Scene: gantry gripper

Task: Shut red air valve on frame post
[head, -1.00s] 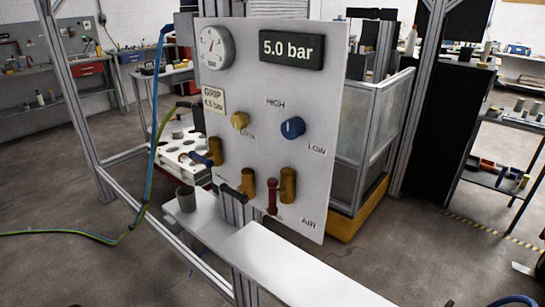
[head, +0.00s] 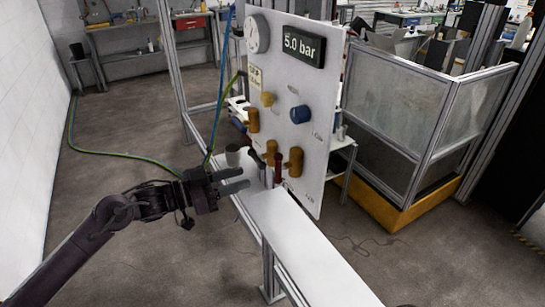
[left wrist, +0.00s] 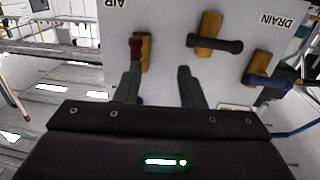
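The red air valve handle (head: 278,168) is on the panel's lower right, next to its brass body (head: 295,162). The handle hangs downward. In the left wrist view, upside down, the red handle (left wrist: 136,48) shows under the AIR label, just beyond the left-hand finger. The gap between fingertips (left wrist: 158,80) lies between the red valve and the black-handled valve (left wrist: 215,43). I cannot tell whether the finger touches the red handle. My right gripper is out of view.
The panel (head: 320,130) carries a gauge (head: 257,33), a 5.0 bar display (head: 303,45), a blue knob (head: 300,114) and a yellow knob (head: 268,98). A blue-handled valve (left wrist: 268,82) is near DRAIN.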

